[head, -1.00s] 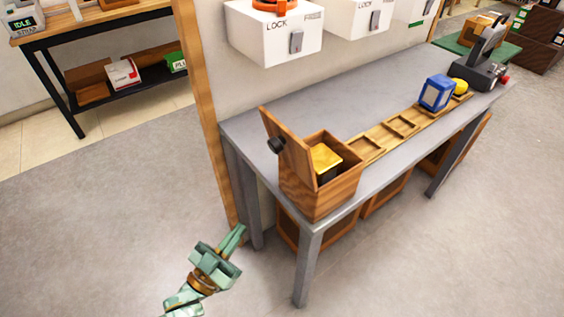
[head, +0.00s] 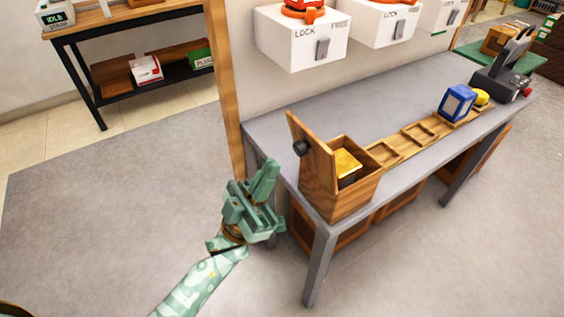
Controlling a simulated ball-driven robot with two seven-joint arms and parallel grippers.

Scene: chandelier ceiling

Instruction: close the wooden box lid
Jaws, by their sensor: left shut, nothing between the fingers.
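The wooden box (head: 337,195) stands on the near left end of the grey table. Its lid (head: 313,150) is open and stands up on the box's left side, with a dark round knob (head: 300,148) on its outer face. A yellow-topped block (head: 346,164) sits inside the box. My left gripper (head: 268,178) is shut and empty. In the picture it is left of the box and below the lid, by the table's left end, and it appears apart from both. My right gripper is not in view.
The grey table (head: 277,128) carries a wooden tray strip (head: 401,145), a blue block (head: 457,103), a yellow object (head: 481,97) and a dark device (head: 503,78). White lock boxes (head: 300,40) hang above. A wooden post (head: 226,90) rises behind my gripper. Floor at left is clear.

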